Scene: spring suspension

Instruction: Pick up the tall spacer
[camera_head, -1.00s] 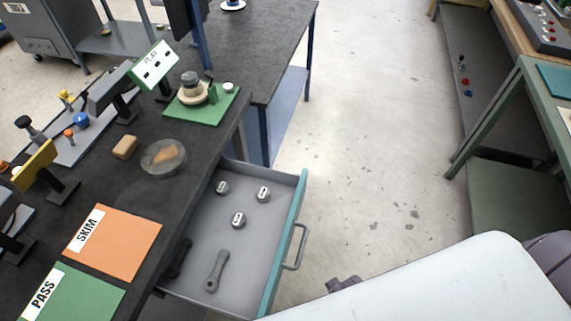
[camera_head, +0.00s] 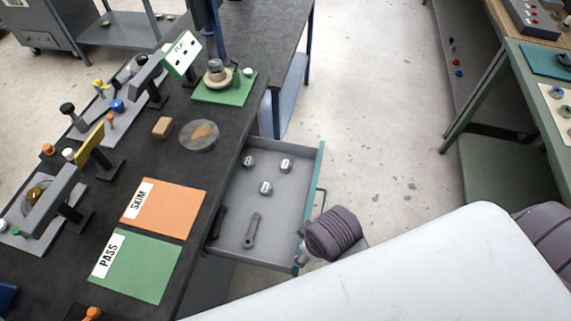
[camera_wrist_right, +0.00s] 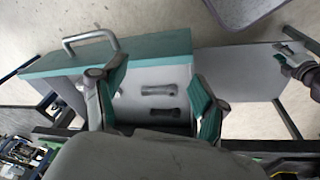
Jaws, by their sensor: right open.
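The open grey drawer (camera_head: 300,165) holds three small pale metal cylinders with dark marks on top: one at the left (camera_head: 249,161), one at the right (camera_head: 286,165) and one in front (camera_head: 265,187). I cannot tell which thing is the tall spacer. My right gripper (camera_wrist_right: 157,80) is open and empty over the tool end of the drawer; in the head view my right wrist (camera_head: 333,232) hangs at the drawer's front edge. A dark jointed part at the right of the wrist view (camera_wrist_right: 298,62) may be my left gripper; its jaws are unclear.
A grey wrench-like tool (camera_head: 252,230) and a dark handle (camera_head: 217,222) lie in the drawer. The drawer has a teal front with a handle (camera_wrist_right: 92,37).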

